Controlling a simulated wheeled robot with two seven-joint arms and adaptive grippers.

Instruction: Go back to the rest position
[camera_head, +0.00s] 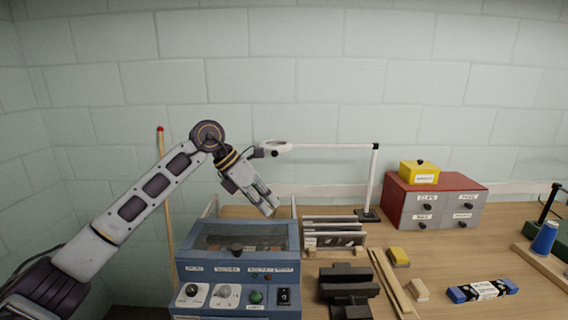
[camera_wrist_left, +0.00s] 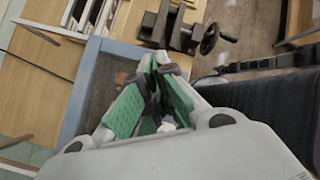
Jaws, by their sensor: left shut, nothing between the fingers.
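My left gripper (camera_head: 268,208) hangs above the blue machine (camera_head: 237,262) in the head view, its fingers pointing down and right. It is shut and empty. In the left wrist view its green-padded fingers (camera_wrist_left: 152,95) come together over the machine's blue frame (camera_wrist_left: 85,95). The gripper looks clear of the machine's lid in the head view. My left arm reaches in from the left, bent high at the elbow. My right gripper shows in neither view.
A thin wooden pole (camera_head: 166,200) stands left. The air above is open.

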